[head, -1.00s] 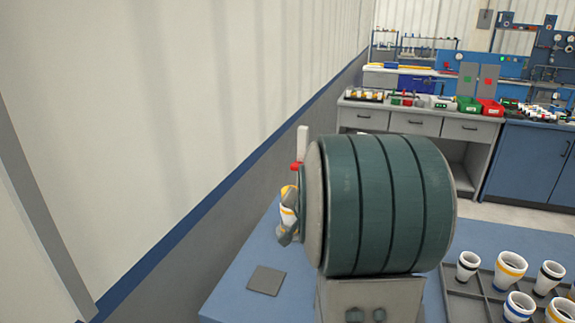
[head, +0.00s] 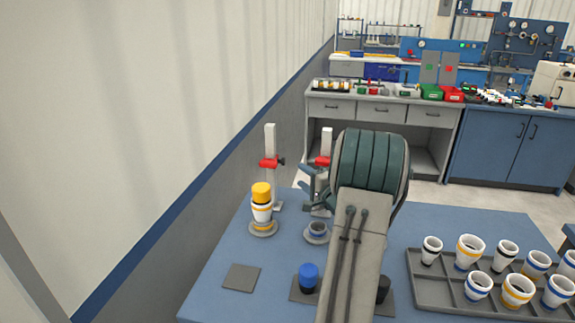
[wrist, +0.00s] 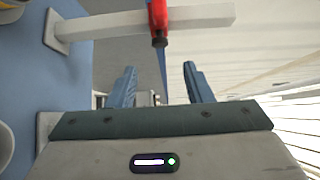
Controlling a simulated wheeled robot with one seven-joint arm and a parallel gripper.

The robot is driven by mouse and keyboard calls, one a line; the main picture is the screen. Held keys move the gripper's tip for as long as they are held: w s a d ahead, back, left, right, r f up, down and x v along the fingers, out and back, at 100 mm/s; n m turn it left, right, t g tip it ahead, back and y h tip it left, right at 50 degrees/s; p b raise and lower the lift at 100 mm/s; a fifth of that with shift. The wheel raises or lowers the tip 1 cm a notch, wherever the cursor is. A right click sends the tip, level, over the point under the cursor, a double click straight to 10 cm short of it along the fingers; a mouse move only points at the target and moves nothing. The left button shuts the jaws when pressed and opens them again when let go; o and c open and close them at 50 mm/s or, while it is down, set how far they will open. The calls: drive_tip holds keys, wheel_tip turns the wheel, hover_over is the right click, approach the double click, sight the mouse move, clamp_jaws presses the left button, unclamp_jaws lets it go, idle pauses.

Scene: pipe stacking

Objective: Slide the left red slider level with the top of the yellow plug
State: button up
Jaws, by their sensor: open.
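The left red slider (head: 269,162) sits partway up a white post (head: 270,135), its black knob (head: 281,161) facing right. In front stands a stack of white striped pipe (head: 262,212) with the yellow plug (head: 261,191) on top. The slider appears higher in the picture than the plug, but it stands farther back, so I cannot tell the exact height difference. My gripper (head: 303,183) is open and empty, right of the left post, its fingers pointing left. In the wrist view, the red slider (wrist: 157,14) and its knob are ahead of the open fingers (wrist: 162,88), apart from them.
A second post with a red slider (head: 323,160) stands close behind my gripper. A round holder (head: 317,232), a blue plug (head: 308,277) and a grey pad (head: 241,277) are on the table. A tray (head: 415,285) of striped pipes is at right. The wall is at left.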

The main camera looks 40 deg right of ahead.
sight(272, 163)
drive_tip(key=w, duration=0.9)
drive_tip(key=shift+w+d+p, duration=0.3)
drive_tip(key=shift+d+p, duration=0.05)
drive_tip(key=shift+c, duration=0.4)
